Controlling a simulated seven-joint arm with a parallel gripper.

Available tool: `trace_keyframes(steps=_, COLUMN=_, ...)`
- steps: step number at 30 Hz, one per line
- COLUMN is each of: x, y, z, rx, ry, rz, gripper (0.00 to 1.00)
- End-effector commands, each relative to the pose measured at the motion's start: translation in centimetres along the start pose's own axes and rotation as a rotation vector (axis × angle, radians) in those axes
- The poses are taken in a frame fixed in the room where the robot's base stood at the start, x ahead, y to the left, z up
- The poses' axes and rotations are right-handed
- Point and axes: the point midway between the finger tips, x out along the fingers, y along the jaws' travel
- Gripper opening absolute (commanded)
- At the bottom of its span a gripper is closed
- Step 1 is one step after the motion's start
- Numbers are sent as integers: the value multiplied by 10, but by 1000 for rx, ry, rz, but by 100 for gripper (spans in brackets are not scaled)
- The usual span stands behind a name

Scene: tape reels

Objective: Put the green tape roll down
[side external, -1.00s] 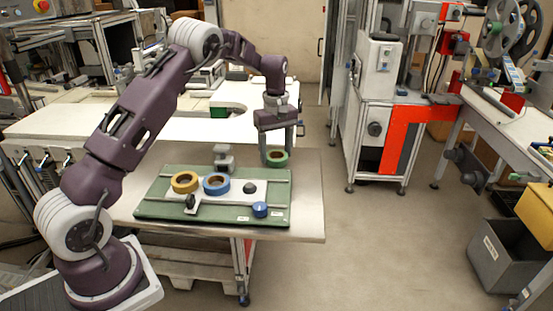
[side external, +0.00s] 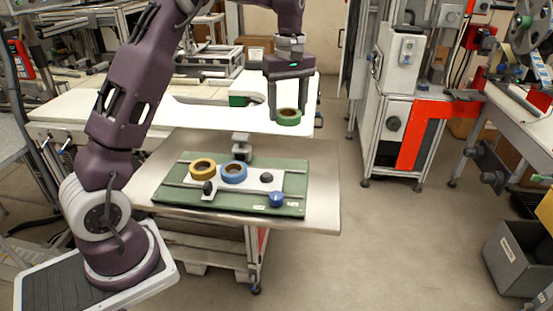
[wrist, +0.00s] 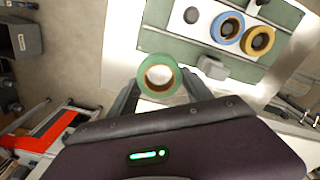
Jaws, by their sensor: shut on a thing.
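The green tape roll (side external: 288,121) is held upright-axis between the two fingers of my gripper (side external: 289,112), in the air beyond the far right part of the green board (side external: 293,181). In the wrist view the roll (wrist: 160,57) sits between the fingertips of my gripper (wrist: 161,80), with its brown core and open hole facing the camera. A clear gap shows between the roll and the board. The height of the roll above the table surface (side external: 324,200) is hard to tell.
A yellow tape roll (side external: 203,176) and a blue tape roll (side external: 234,181) lie side by side on the board's pale plate. A small blue-topped piece (side external: 276,197) stands at the board's front right. A grey block (side external: 241,140) stands at its far edge. Bare table lies right of the board.

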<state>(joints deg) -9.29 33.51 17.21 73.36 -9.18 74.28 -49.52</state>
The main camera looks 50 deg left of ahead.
Motion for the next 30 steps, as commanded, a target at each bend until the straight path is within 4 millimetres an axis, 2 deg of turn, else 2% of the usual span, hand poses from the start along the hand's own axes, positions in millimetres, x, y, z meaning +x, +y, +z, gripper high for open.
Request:
trace_keyframes(steps=3, x=-14, y=-37, z=33, rx=2, ry=-2, rz=3, gripper=19)
trace_keyframes(steps=6, x=-18, y=-64, z=54, rx=7, ry=-5, rz=4, gripper=19)
trace_keyframes(steps=9, x=-16, y=-80, z=67, rx=11, ry=-10, rz=4, gripper=19)
trace_keyframes(steps=11, x=-7, y=-84, z=70, rx=12, ry=-12, rz=2, gripper=19)
trace_keyframes(steps=13, x=12, y=-86, z=71, rx=12, ry=-13, rz=-2, gripper=19)
trace_keyframes(steps=22, x=70, y=-85, z=71, rx=11, ry=-13, rz=-1, gripper=19)
trace_keyframes(steps=25, x=82, y=-85, z=71, rx=11, ry=-11, rz=2, gripper=19)
trace_keyframes(steps=30, x=83, y=-84, z=71, rx=12, ry=-10, rz=4, gripper=19)
